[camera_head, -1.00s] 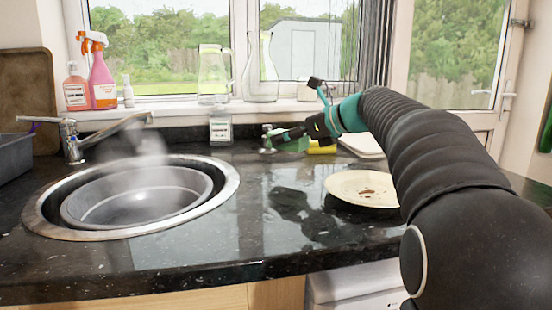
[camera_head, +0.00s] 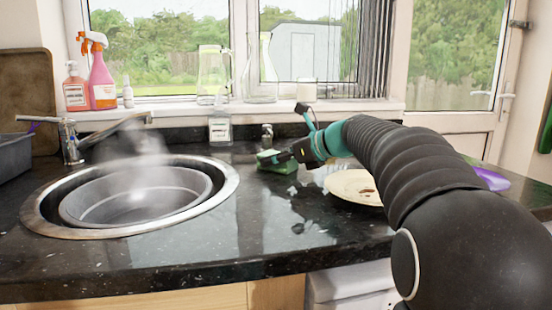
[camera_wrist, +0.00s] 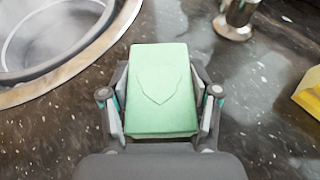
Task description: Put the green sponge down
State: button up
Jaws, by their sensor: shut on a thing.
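The green sponge (camera_wrist: 161,92) is a pale green block held between the two fingers of my gripper (camera_wrist: 160,108) in the wrist view. In the head view my gripper (camera_head: 290,155) is at the back middle of the counter, right of the sink, with the green sponge (camera_head: 277,162) at its tip. My gripper is shut on the sponge. The sponge is over the dark granite counter (camera_head: 215,225); I cannot tell whether it touches the surface.
The round sink (camera_head: 42,215) holds a steaming grey basin (camera_head: 137,198) on the left. A cream plate (camera_head: 352,187) lies right of my gripper. A small metal object (camera_head: 267,132) stands behind the sponge. A yellow thing (camera_wrist: 308,95) shows at the wrist view's right edge. The front middle counter is clear.

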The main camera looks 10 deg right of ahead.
jog(key=o, duration=1.1)
jog(key=shift+r, duration=0.1)
jog(key=shift+s+d+r, duration=0.1)
jog(key=shift+s+d, duration=0.05)
jog(key=shift+d, duration=0.05)
jog(key=v, duration=1)
jog(key=shift+s+d+r, duration=0.1)
jog(key=shift+s+d, duration=0.2)
jog(key=shift+s+d+r, duration=0.15)
jog(key=shift+s+d, duration=0.05)
jog(key=shift+s, duration=0.05)
jog(key=shift+a, duration=0.1)
